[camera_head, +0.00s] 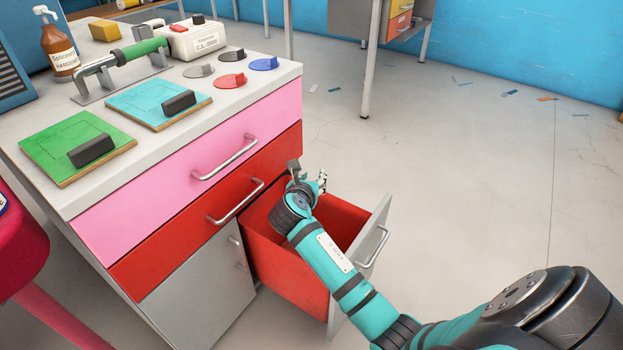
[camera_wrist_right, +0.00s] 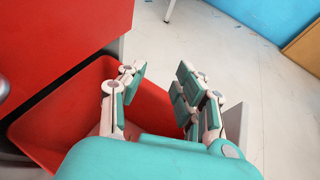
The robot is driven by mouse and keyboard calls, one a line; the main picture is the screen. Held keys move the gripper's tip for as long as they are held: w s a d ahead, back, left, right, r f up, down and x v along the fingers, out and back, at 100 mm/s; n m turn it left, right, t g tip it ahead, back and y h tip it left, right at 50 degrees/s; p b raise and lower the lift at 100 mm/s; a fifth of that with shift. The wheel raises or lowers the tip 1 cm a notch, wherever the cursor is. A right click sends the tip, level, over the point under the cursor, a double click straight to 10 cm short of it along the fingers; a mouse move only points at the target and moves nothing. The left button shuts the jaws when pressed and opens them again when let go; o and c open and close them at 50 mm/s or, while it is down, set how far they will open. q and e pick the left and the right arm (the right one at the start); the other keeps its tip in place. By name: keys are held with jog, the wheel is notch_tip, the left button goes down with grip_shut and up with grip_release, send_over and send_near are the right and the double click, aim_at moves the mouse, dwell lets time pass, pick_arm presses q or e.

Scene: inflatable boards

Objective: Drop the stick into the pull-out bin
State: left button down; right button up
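The pull-out bin is a red bin (camera_head: 348,219) in the open lower drawer of the cabinet, with a grey front and a metal handle. My right gripper (camera_head: 309,179) is over the far part of the bin, with my arm crossing above it. In the right wrist view the gripper's (camera_wrist_right: 160,90) fingers are spread apart with nothing between them. The red bin (camera_wrist_right: 65,112) lies below and to the left of the fingers there. I cannot make out a stick in either view; part of the bin's inside is hidden by my arm and gripper. My left gripper is not in view.
The cabinet's top (camera_head: 230,97) holds a green board (camera_head: 62,140), a teal board (camera_head: 135,98), coloured discs, a green-handled tool (camera_head: 140,50) and a brown bottle (camera_head: 57,45). A pink stool (camera_head: 20,240) stands at left. The floor (camera_head: 480,150) at right is mostly clear.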

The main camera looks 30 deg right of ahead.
jog(key=v, duration=1.2)
jog(key=shift+f, duration=0.1)
